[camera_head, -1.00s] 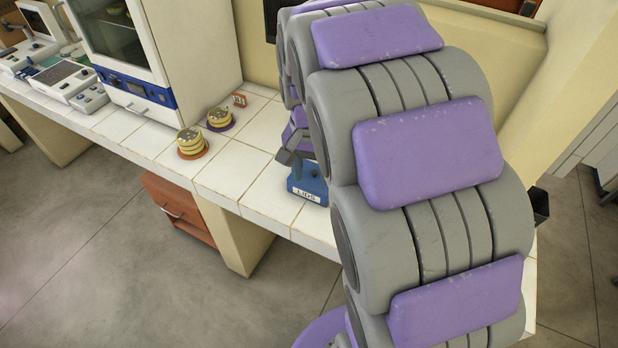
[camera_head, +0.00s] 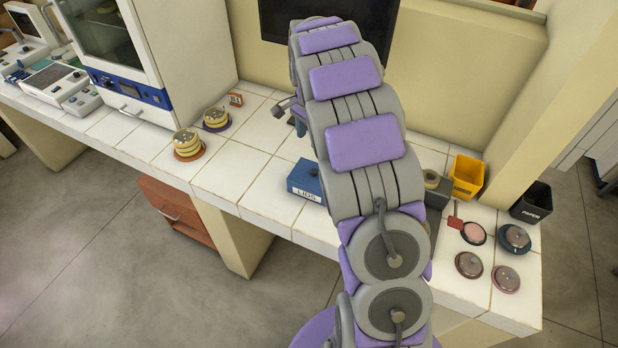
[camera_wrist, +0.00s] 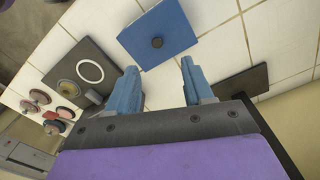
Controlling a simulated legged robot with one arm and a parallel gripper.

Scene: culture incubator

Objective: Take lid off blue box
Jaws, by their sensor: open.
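The blue box (camera_head: 304,181) with a "LIDS" label stands near the bench's front edge in the head view, partly hidden by my arm. In the wrist view its blue square lid (camera_wrist: 172,28) shows from above, with a dark round knob (camera_wrist: 157,42) in the middle. The lid appears to be on the box. My gripper (camera_wrist: 158,68) is open, its two blue fingers apart with nothing between them. The fingertips point towards the lid, and the knob lies ahead of the gap between them. In the head view the gripper is mostly hidden behind my arm, beyond the box.
Yellow dish stacks (camera_head: 186,144) stand left of the box, near a white incubator (camera_head: 150,60). A dark block (camera_head: 437,200), a yellow bin (camera_head: 467,176), a black bin (camera_head: 533,203) and several dishes (camera_head: 468,264) are at right. A dark monitor (camera_head: 330,25) stands behind.

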